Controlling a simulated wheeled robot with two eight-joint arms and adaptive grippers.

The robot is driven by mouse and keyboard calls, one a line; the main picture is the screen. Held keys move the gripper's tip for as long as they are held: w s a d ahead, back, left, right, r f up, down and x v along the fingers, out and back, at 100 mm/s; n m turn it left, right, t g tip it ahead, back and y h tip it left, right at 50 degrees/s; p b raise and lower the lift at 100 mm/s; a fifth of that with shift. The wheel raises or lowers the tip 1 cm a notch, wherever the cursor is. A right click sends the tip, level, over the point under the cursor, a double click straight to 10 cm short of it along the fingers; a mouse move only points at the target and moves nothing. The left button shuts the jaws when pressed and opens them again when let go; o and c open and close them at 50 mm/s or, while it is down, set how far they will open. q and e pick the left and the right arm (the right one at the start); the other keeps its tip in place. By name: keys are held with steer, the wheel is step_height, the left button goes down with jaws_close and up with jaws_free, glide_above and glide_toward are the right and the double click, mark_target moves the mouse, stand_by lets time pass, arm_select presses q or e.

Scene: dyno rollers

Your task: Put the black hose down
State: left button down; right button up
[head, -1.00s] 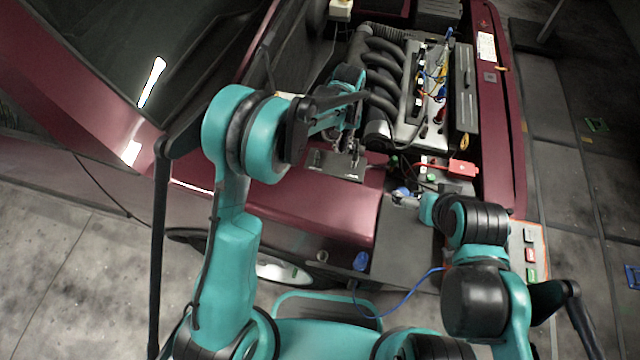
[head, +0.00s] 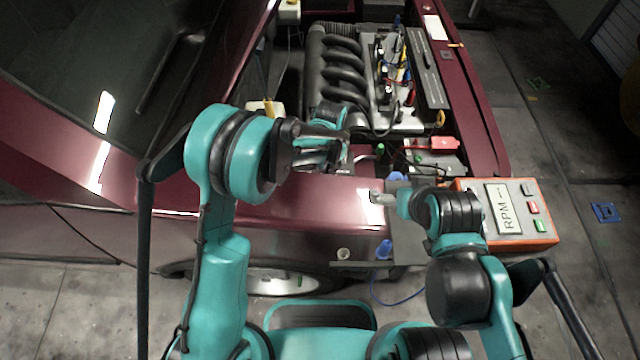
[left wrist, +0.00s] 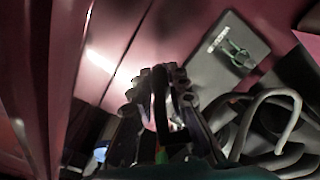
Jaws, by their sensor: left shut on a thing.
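My left gripper (head: 338,138) reaches over the car's fender at the near left edge of the engine bay. In the left wrist view its fingers (left wrist: 160,82) are closed around a dark, narrow piece, the black hose (left wrist: 160,105). Most of the hose is hidden by the fingers, and its ends cannot be made out. In the head view the held part is hidden by my arm.
The engine (head: 345,65), with thick black curved intake pipes, fills the open bay. The orange RPM meter (head: 505,213) stands at the right. A red clamp (head: 440,143) lies near the battery area. A blue cap (head: 384,248) and blue cable are near the front edge.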

arm_select(q)
steer(key=shift+w+a+f, duration=0.2)
steer(key=shift+a+f, duration=0.6)
steer(key=shift+a, duration=0.3)
step_height(320, 180, down, 4)
steer(key=shift+r+b, duration=0.1)
steer(key=shift+b, duration=1)
arm_select(e)
step_height(320, 180, down, 3)
steer(key=shift+r, duration=0.2)
arm_select(q)
steer(key=shift+r, duration=0.1)
arm_select(e)
steer(key=shift+r, duration=0.1)
arm_select(q)
steer(key=shift+f, duration=0.25)
arm_select(e)
steer(key=shift+f, duration=0.2)
arm_select(q)
steer(key=c, duration=1.5)
jaws_free()
steer(key=shift+r, duration=0.15)
arm_select(e)
steer(key=shift+r, duration=0.1)
